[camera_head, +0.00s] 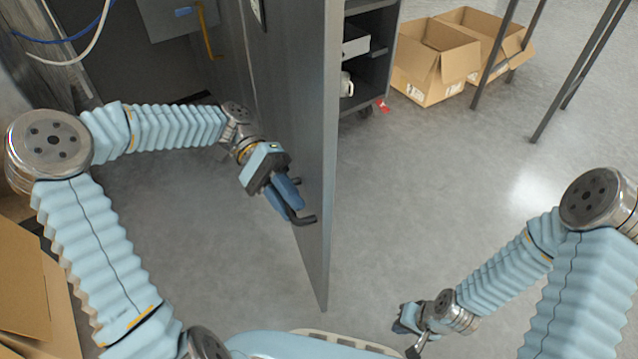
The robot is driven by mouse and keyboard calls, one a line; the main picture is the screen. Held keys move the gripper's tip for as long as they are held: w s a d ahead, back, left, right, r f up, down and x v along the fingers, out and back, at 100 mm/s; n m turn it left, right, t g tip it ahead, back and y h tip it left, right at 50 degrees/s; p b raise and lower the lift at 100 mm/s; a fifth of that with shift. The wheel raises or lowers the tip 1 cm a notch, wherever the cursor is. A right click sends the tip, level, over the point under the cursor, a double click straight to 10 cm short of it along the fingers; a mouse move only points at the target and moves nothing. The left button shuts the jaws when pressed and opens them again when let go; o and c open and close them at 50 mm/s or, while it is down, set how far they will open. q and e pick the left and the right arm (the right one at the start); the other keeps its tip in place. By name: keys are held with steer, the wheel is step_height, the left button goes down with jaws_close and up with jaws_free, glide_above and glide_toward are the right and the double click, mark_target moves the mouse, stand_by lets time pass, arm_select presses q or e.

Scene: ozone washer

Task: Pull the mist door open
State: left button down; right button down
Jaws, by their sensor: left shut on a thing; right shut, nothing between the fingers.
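The mist door (290,110) is a tall grey panel that stands swung out from the washer, seen nearly edge-on in the middle of the head view. Its black handle (304,220) sticks out low on the left face. My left gripper (289,203) is shut on the handle, its blue fingers around it and partly hiding it. My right gripper (412,335) is shut and empty, low in the view to the right of the door and apart from it.
A dark shelf cart (375,50) stands behind the door. Open cardboard boxes (437,65) lie on the floor at the back, beside dark table legs (575,70). Another cardboard box (30,290) is at the lower left.

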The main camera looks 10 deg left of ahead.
arm_select(q)
steer(key=shift+s+a, duration=0.2)
steer(key=shift+a, duration=0.4)
steer(key=c, duration=1.4)
jaws_free()
steer(key=shift+w+a, duration=0.1)
steer(key=p+v, duration=0.3)
steer(key=v, duration=1)
steer(key=shift+w+a, duration=0.2)
steer(key=shift+w, duration=0.1)
